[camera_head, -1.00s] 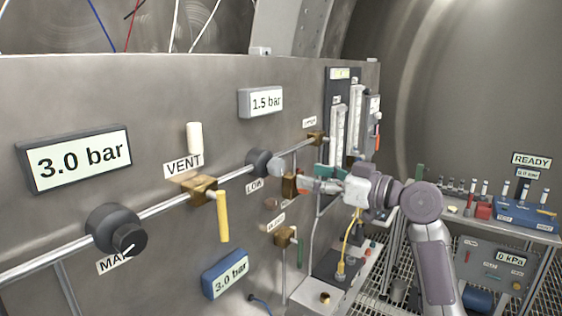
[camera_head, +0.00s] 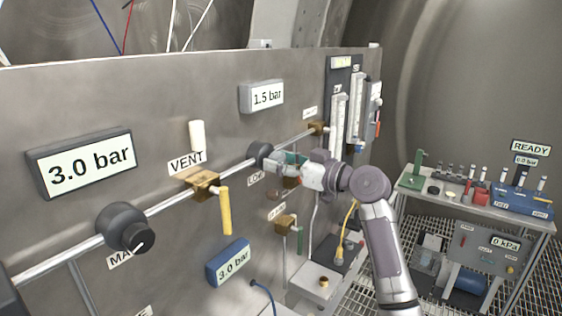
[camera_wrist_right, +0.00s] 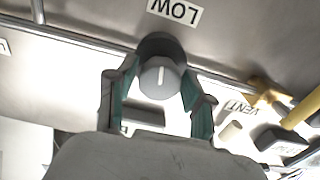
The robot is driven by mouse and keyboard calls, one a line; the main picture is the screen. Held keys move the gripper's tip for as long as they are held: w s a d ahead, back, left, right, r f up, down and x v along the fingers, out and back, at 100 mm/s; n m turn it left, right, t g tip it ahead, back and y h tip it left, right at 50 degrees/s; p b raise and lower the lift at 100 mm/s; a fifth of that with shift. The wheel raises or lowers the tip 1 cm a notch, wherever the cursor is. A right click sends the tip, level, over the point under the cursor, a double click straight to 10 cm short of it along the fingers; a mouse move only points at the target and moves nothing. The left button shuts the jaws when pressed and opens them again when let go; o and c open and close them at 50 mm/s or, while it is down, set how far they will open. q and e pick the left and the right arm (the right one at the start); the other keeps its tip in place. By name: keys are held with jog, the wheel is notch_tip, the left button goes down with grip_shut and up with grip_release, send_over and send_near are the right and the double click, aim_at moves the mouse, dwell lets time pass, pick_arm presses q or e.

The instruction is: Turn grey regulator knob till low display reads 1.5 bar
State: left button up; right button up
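The grey regulator knob (camera_wrist_right: 160,78) sticks out below the LOW label (camera_wrist_right: 175,11) in the right wrist view, its white mark showing. In the head view the LOW regulator (camera_head: 260,154) sits on the pipe. The display above it (camera_head: 267,96) reads 1.5 bar. My right gripper (camera_head: 277,161) is at the knob. In the right wrist view its teal-padded fingers (camera_wrist_right: 160,72) are spread, one on each side of the knob; whether they touch it is hard to tell. My left gripper is not in view.
The MAIN knob (camera_head: 128,232) and a 3.0 bar display (camera_head: 82,163) are at the left. The yellow VENT lever (camera_head: 226,211) hangs left of the gripper. A blue 3.0 bar gauge (camera_head: 229,262) is below. A side bench (camera_head: 480,207) stands at the right.

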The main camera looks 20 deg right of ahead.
jog(key=c, duration=0.7)
jog(key=shift+o, duration=0.2)
jog(key=shift+m, duration=0.5)
jog(key=o, duration=1.1)
jog(key=shift+o, duration=0.2)
jog(key=v, duration=1.2)
